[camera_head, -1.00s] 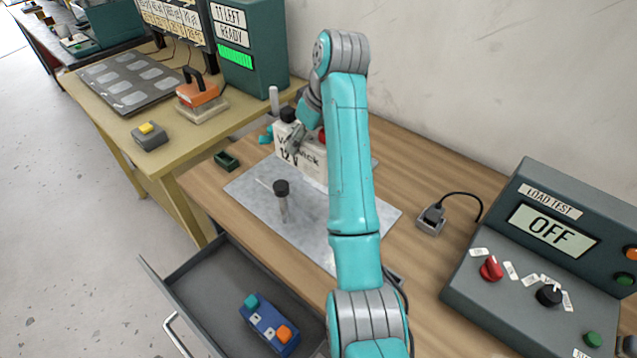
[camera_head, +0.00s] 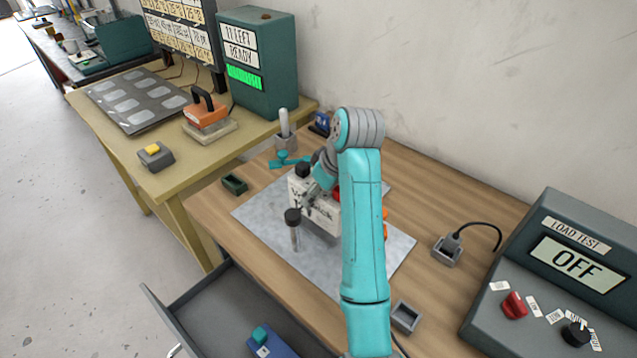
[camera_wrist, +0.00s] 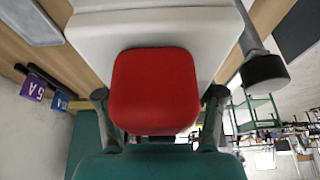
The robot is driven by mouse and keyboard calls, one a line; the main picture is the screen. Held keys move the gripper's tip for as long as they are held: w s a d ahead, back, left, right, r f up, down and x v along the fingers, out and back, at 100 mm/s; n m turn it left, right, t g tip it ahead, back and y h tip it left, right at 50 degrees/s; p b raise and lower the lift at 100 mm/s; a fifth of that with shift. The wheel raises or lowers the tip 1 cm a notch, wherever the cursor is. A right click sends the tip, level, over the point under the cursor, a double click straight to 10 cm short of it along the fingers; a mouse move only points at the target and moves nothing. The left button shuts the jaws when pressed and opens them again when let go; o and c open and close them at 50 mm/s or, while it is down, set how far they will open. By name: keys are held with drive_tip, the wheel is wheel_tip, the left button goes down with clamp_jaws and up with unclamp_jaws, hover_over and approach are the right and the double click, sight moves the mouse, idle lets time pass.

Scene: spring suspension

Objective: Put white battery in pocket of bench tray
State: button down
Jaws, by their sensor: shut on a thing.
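The white battery (camera_head: 318,222), with black lettering, a black cap and a red cap, is over the grey mat on the wooden bench. My gripper (camera_head: 322,188) is at its top, shut on it, partly hidden by my arm. In the wrist view, my fingers (camera_wrist: 158,100) flank the red cap (camera_wrist: 155,90), with the white battery top (camera_wrist: 155,33) behind. Whether the battery touches the mat is unclear. A dark tray (camera_head: 108,92) with several pale pockets lies on the yellow bench at left; I cannot tell if it is the bench tray.
A black-topped post (camera_head: 293,230) stands close in front of the battery. A green box (camera_head: 234,184), a grey socket (camera_head: 447,250) and a small grey holder (camera_head: 405,317) are nearby. The load tester (camera_head: 570,260) is at right. An open drawer (camera_head: 215,310) juts out in front.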

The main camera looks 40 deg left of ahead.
drive_tip(key=shift+f, duration=0.8)
drive_tip(key=shift+f, duration=0.6)
drive_tip(key=shift+c, duration=0.8)
unclamp_jaws()
drive_tip(key=shift+f, duration=0.15)
